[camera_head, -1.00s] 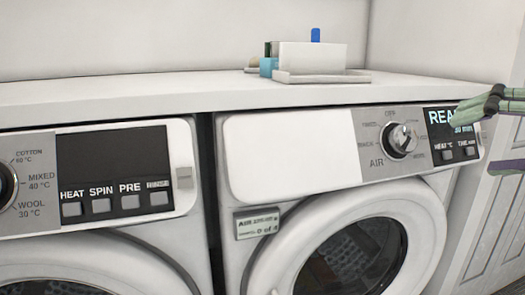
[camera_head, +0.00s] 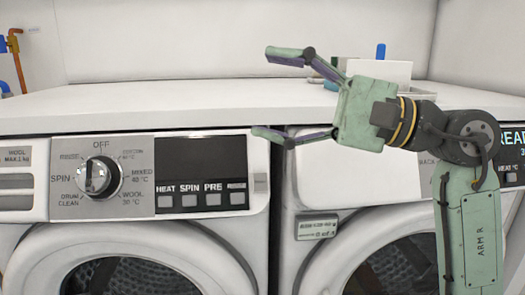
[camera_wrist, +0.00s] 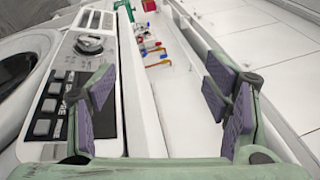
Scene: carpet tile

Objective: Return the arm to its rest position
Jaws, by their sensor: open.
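My gripper (camera_head: 268,95) is green with purple pads and is raised in front of the two machines in the head view, its fingers pointing left. The fingers are spread wide with nothing between them. In the wrist view my gripper (camera_wrist: 165,105) also shows both fingers apart and empty, over the edge of the white worktop (camera_wrist: 190,100). My green arm rises from the lower right and covers part of the right machine's panel.
A washer (camera_head: 130,215) with a dial stands at the left, and a second machine (camera_head: 350,165) stands to its right. The worktop (camera_head: 190,106) above them holds a white box (camera_head: 395,70) behind my gripper. Coloured pipes (camera_head: 16,55) run along the far left wall.

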